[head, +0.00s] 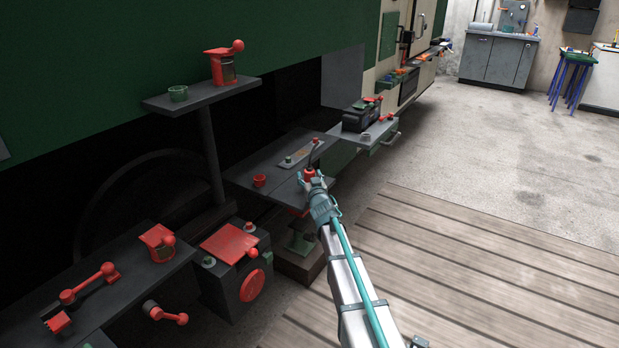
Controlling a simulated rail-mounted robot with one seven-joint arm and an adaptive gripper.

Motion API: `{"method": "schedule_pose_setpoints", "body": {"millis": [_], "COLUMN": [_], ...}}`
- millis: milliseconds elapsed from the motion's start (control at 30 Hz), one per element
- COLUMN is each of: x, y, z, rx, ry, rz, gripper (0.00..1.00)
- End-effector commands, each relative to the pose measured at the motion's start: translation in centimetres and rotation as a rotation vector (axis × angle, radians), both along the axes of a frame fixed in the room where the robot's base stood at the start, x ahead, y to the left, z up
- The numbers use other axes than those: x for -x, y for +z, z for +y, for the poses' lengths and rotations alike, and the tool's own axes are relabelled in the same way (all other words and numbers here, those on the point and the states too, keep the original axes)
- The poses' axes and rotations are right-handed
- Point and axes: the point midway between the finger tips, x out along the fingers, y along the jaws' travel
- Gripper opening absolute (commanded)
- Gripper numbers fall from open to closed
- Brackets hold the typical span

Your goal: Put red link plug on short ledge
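My gripper (311,180) is over the right end of a dark grey middle ledge (262,190), seen from behind. A small red piece (310,172) shows at its fingertips; it may be the red link plug, but I cannot tell whether the fingers hold it. A dark curved lead (312,155) rises from there to a small red knob (316,140) on a grey strip (301,152). I cannot tell which ledge is the short one: a raised ledge (195,98) is at upper left, and another short grey ledge (371,135) is beyond my gripper.
The raised ledge holds a green cup (178,93) and a red lever block (224,63). A red cup (259,181) is on the middle ledge. A black box (361,116) stands on the far ledge. Red-handled parts crowd the lower left. Wooden decking (480,270) is clear at right.

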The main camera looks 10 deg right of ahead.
Motion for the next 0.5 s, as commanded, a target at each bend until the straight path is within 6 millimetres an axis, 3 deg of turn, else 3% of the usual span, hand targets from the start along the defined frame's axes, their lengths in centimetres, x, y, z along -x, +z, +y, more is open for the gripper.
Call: {"method": "schedule_pose_setpoints", "body": {"millis": [367, 500], "x": [0.0, 1.2], "y": [0.4, 0.4], "z": [0.0, 0.0], "rx": [0.0, 0.0], "ry": [0.0, 0.0], "rz": [0.0, 0.0], "gripper": [0.65, 0.65]}}
